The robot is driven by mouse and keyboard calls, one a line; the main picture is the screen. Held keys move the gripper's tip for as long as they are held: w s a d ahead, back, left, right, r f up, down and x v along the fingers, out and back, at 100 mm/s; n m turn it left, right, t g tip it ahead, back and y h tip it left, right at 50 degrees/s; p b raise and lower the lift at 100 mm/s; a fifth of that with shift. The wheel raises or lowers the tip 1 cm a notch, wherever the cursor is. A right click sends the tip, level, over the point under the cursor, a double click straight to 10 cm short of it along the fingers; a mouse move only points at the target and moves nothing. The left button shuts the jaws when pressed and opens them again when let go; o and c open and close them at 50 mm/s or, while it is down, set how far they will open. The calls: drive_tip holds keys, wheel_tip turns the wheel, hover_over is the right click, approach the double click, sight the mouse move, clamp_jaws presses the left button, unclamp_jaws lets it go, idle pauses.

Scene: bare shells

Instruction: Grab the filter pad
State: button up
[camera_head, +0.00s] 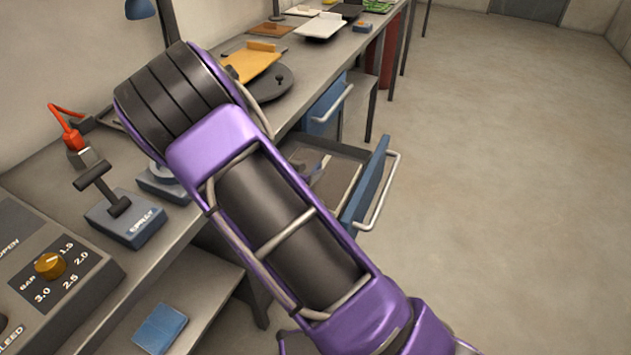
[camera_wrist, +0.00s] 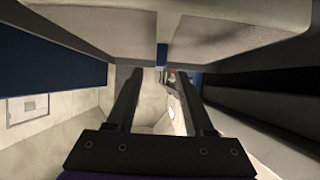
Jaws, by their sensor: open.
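I cannot tell for sure which thing is the filter pad. A flat blue square piece (camera_head: 160,328) lies on the lower shelf in the head view. An open drawer (camera_head: 367,185) with a blue front holds pale flat pieces (camera_head: 338,182), partly hidden by my arm. My gripper (camera_wrist: 160,80) is open in the wrist view, its two dark fingers apart with nothing seen between them. Pale grey flat surfaces (camera_wrist: 228,35) span the top of that view, above the fingers. The gripper is not seen in the head view.
The grey bench (camera_head: 60,165) carries a blue-based lever device (camera_head: 125,215), a panel with an orange knob (camera_head: 50,265) and a red-orange clamp (camera_head: 68,130). A yellow board (camera_head: 250,64) and white tray (camera_head: 320,26) lie farther back. Floor (camera_head: 500,180) at right is clear.

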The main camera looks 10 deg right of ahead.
sight(315, 169)
drive_tip(key=x, duration=0.3)
drive_tip(key=shift+w+f, duration=0.1)
drive_tip(key=shift+c, duration=0.3)
clamp_jaws()
